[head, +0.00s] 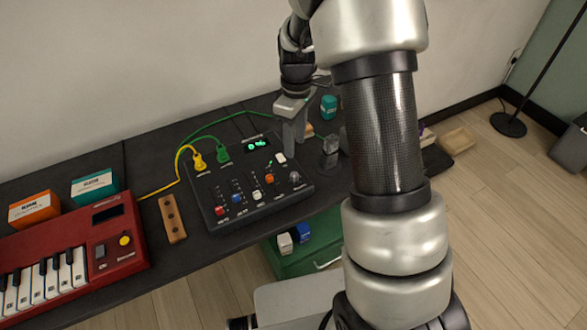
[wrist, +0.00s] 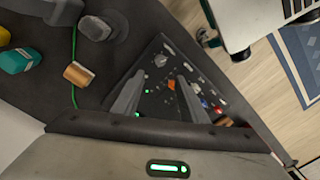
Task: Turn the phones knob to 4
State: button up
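The black mixer (head: 235,190) lies on the dark bench, with colored sliders, caps and a green lit display (head: 256,143). A grey round knob (head: 295,177) sits near its right edge, apparently the phones knob; its label and pointer setting are too small to read. A grey knob also shows in the wrist view (wrist: 160,60), beyond and between the fingers. My gripper (head: 294,150) is above the mixer's back right part, behind the knob and apart from it. In the wrist view my gripper (wrist: 157,100) has its fingers wide apart with nothing between them.
Yellow and green cables (head: 198,160) plug into the mixer's back left. A wooden block with holes (head: 172,218) and a red keyboard (head: 75,245) lie left. A grey cylinder (wrist: 95,28), a copper-colored spool (wrist: 76,74) and a teal jar (wrist: 18,60) stand near the gripper.

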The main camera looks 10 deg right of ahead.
aim_at(294, 174)
notch_tip(294, 174, down, 12)
jog(key=shift+s+a+r+b, duration=0.15)
jog(key=shift+r+b, duration=0.1)
jog(key=shift+b, duration=0.15)
grip_shut()
jog(key=shift+m, duration=0.3)
